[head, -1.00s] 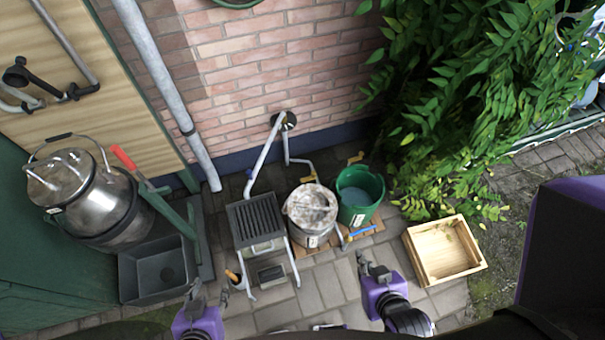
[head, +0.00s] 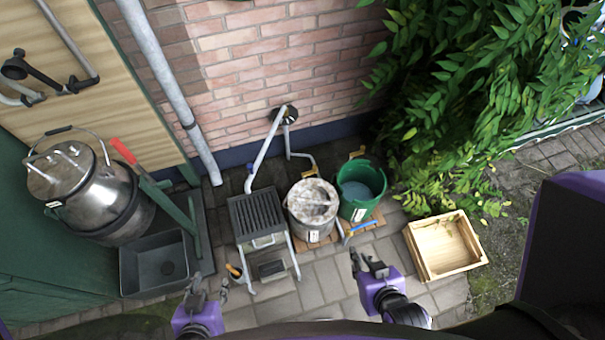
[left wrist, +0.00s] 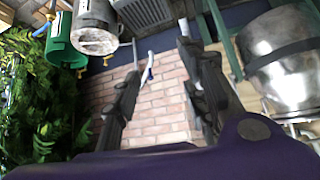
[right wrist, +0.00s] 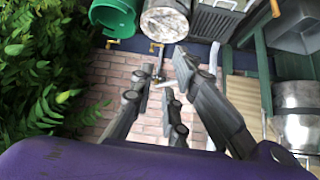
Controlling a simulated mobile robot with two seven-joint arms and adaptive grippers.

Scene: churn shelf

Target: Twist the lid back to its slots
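A large steel churn (head: 105,205) stands tilted in view at the left, against the green cabinet. Its round lid (head: 52,180) sits on top with upright handle bars. I cannot tell whether the lid is seated in its slots. The churn body also shows in the left wrist view (left wrist: 285,45) and the right wrist view (right wrist: 298,110). My left gripper (head: 208,283) is open and empty, low in the head view, right of and apart from the churn. My right gripper (head: 368,260) is open and empty, further right, in front of the buckets.
Leafy branches hang at right. Paving in front is partly clear.

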